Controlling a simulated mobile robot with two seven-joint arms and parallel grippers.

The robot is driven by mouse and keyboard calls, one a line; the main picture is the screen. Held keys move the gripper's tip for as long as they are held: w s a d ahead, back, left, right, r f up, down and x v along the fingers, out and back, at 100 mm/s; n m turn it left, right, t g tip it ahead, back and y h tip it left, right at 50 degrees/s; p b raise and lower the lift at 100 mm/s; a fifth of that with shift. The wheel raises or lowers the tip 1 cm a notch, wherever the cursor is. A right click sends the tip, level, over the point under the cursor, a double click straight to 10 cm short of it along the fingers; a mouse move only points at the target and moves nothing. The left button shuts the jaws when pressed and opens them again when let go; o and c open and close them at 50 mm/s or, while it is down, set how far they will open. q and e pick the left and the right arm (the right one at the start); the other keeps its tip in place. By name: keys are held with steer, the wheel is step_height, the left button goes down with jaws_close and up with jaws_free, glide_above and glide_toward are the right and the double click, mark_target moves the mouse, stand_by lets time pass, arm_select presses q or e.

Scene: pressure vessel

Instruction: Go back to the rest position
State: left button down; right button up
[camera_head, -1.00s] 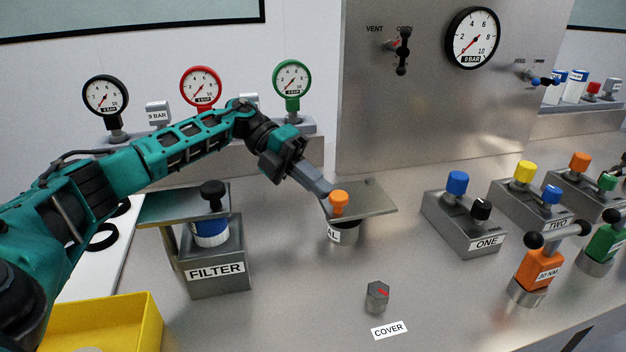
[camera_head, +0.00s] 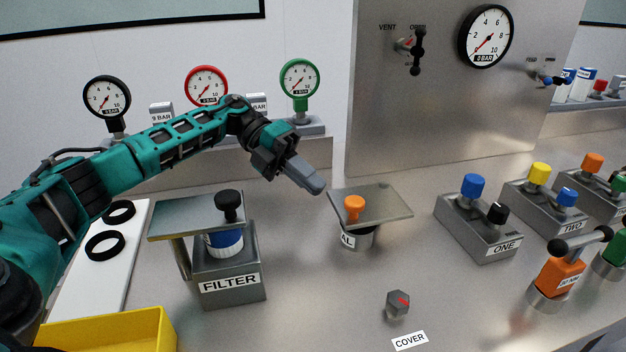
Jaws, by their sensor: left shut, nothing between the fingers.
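My left arm comes in from the left and reaches across above the bench. My left gripper (camera_head: 317,186) is shut and empty. It hangs in the air to the upper left of the orange knob (camera_head: 354,207), apart from it. The orange knob stands on a flat metal plate (camera_head: 385,203), which lies over a round grey holder (camera_head: 358,238) whose label is partly hidden. My right gripper does not show.
The FILTER block (camera_head: 228,282) with its black-knobbed plate (camera_head: 180,222) stands below my left arm. A yellow tray (camera_head: 160,325) is at the lower left. Gauges (camera_head: 299,78) stand behind. The ONE block (camera_head: 470,232) is at the right. A hex part (camera_head: 397,304) lies near the COVER label.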

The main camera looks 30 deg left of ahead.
arm_select(q)
steer(key=v, duration=0.9)
steer(key=shift+s+a+r, duration=0.2)
steer(key=shift+s+a, duration=0.1)
steer(key=shift+w+b, duration=0.1)
steer(key=shift+b, duration=0.2)
